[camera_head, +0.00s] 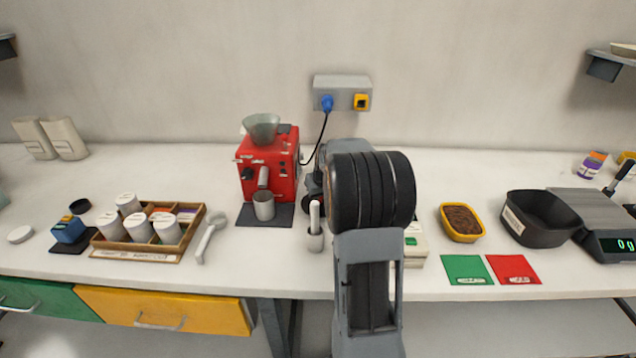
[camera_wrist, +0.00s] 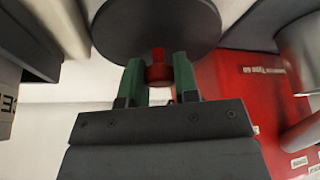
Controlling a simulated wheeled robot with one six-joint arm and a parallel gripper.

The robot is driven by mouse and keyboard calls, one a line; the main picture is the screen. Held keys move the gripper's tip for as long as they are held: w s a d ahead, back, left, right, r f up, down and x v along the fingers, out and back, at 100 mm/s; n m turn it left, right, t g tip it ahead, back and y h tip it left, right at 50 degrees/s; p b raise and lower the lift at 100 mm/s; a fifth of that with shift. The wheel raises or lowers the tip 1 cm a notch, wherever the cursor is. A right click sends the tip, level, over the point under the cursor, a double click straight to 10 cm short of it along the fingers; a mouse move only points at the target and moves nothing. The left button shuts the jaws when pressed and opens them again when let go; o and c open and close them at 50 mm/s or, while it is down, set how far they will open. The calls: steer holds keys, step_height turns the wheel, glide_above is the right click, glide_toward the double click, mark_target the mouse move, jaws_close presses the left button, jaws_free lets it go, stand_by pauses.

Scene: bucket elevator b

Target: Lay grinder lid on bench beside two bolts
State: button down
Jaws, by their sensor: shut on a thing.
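The grinder lid (camera_wrist: 155,22) is a dark round disc with a red knob, at the top of the wrist view. My gripper (camera_wrist: 158,70) has its green fingers shut on the red knob. The grinder's red side (camera_wrist: 235,95) fills the right of the wrist view. I cannot make out the two bolts in either view.
Right are a yellow bowl (camera_head: 444,224), green card (camera_head: 466,270), red card (camera_head: 514,269), black bin (camera_head: 535,228) and scale (camera_head: 608,243).

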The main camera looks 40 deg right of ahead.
steer(key=w+d, duration=0.1)
steer(key=w, duration=0.1)
steer(key=w+d+p, duration=0.1)
steer(key=w, duration=0.1)
steer(key=w+d, duration=0.2)
steer(key=shift+w+r+p, duration=0.25)
steer(key=shift+w+p, duration=0.05)
steer(key=shift+w, duration=0.1)
steer(key=shift+f, duration=0.65)
steer(key=shift+f, duration=0.2)
steer(key=c, duration=0.9)
jaws_free()
steer(key=shift+o, duration=0.2)
steer(key=shift+r, duration=0.1)
